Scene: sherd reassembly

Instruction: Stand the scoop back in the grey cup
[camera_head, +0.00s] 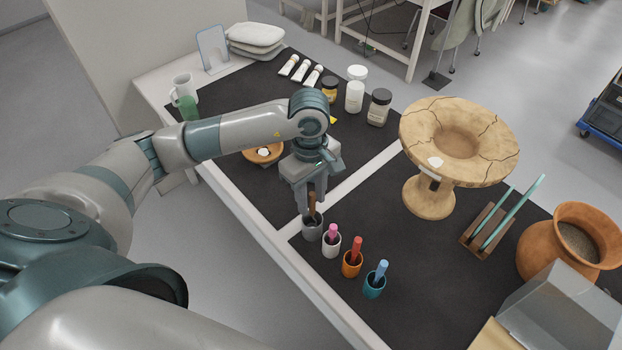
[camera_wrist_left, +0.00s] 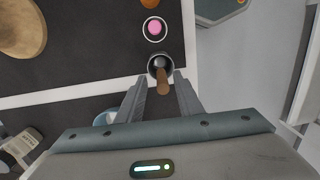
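The grey cup (camera_head: 312,231) stands on the dark mat at the near end of a row of small cups; it also shows in the wrist view (camera_wrist_left: 151,61). The scoop (camera_head: 312,207) is in the cup, its brown handle (camera_wrist_left: 162,82) sticking up and its lower end inside the cup. My left gripper (camera_head: 311,201) points down over the cup. In the wrist view its fingers (camera_wrist_left: 160,80) are spread on either side of the handle with a gap on both sides. My right gripper is in neither view.
A white cup with a pink tool (camera_head: 331,245), an orange cup (camera_head: 352,264) and a teal cup (camera_head: 374,286) stand beside the grey cup. A stone-like pedestal bowl (camera_head: 430,195) stands to the right. A small bowl (camera_head: 258,157) lies behind my forearm. The table's white edge is close by.

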